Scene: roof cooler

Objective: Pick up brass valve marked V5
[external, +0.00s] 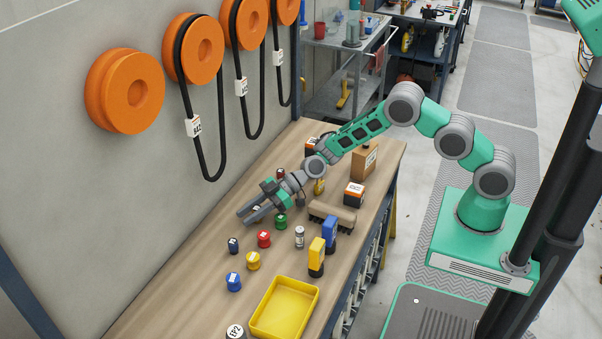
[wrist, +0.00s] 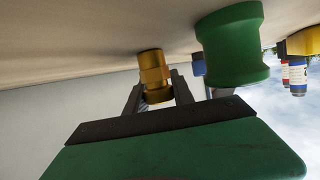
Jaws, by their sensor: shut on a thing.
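A brass valve (wrist: 153,68) shows in the wrist view between the two fingers of my gripper (wrist: 157,85). The wrist view is upside down, with the bench surface at the top. The valve's broad end is close to or touching the bench; I cannot tell which. No V5 marking is readable on it. In the external view my gripper (external: 252,213) is low over the left part of the bench, fingers pointing left, and largely hides the valve. My gripper is shut on the brass valve.
A green spool-shaped piece (external: 281,222) stands close beside my gripper; it looms large in the wrist view (wrist: 232,45). Red (external: 264,239), yellow (external: 253,261) and blue (external: 233,281) pieces stand nearer the front. A yellow tray (external: 284,308) lies at the front. Belts (external: 189,126) hang on the wall.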

